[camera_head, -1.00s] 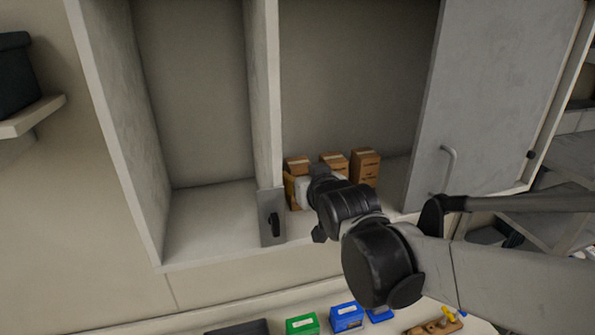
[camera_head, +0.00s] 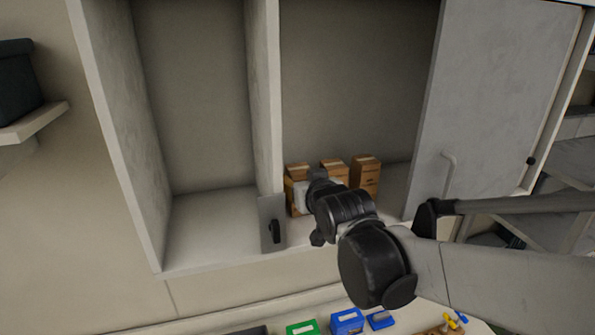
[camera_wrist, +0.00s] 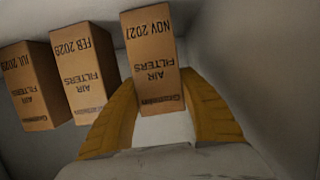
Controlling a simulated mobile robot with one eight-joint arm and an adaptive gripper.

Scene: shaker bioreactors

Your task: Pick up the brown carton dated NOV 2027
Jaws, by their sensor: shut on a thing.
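In the wrist view, the brown carton printed NOV 2027 and AIR FILTERS (camera_wrist: 152,60) appears upside down between the yellow fingers of my gripper (camera_wrist: 160,118). The fingers are shut on its lower part, one on each side. In the head view, my gripper (camera_head: 302,196) is inside the right cabinet bay, at the leftmost carton (camera_head: 298,172), which it partly hides. Two similar cartons are beside it: one printed FEB 2029 (camera_wrist: 80,75) and one with a JUL date (camera_wrist: 30,88), its year hard to read.
The cartons are in an open cabinet bay, close to the middle divider (camera_head: 266,100). A grey door (camera_head: 490,100) with a handle stands to the right. The left bay (camera_head: 205,225) is empty. Green (camera_head: 302,328) and blue (camera_head: 347,321) boxes lie below on a counter.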

